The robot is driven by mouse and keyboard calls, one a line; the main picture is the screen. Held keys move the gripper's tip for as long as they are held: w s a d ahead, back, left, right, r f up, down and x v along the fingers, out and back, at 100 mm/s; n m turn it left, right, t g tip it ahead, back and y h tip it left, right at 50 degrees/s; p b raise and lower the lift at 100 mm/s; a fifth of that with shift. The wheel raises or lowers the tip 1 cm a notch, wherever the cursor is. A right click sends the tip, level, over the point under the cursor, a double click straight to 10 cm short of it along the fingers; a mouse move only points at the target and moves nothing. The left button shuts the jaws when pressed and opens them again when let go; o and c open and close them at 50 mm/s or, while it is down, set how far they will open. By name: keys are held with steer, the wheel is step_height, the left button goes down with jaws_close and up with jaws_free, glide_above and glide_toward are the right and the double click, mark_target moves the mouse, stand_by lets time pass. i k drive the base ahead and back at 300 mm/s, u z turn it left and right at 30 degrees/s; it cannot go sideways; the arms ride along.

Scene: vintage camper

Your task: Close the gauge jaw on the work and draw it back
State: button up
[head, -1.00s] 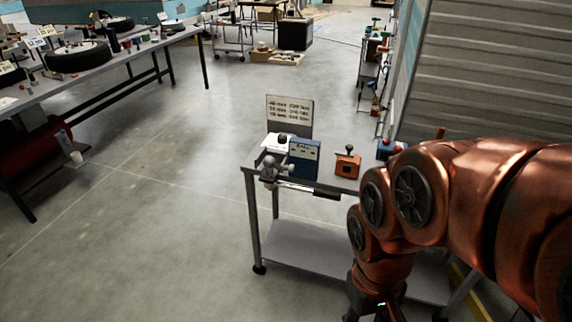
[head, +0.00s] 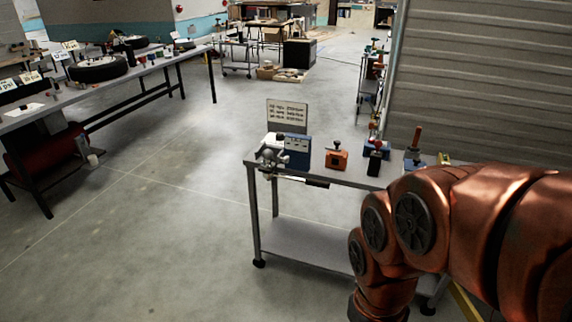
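A grey metal fixture (head: 271,152), which looks like a small vise or clamp, sits at the front left corner of a grey cart (head: 350,178). A thin light bar with a dark end (head: 317,184) runs along the cart's front edge beside it. I cannot tell for sure which part is the gauge jaw, or whether it touches any work. My gripper is out of view; my copper-coloured arm fills the lower right, over the cart's right part.
A blue box (head: 297,150), a sign board (head: 287,115), an orange block with a black knob (head: 336,159) and blue-based tools (head: 376,150) stand on the cart. A long bench (head: 150,66) with wheels is at left. The floor between is clear. A ribbed wall (head: 480,90) rises at right.

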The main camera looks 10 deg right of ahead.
mark_target(280, 156)
steer(key=u, duration=0.55)
steer(key=i, duration=1.3)
steer(key=z, duration=0.25)
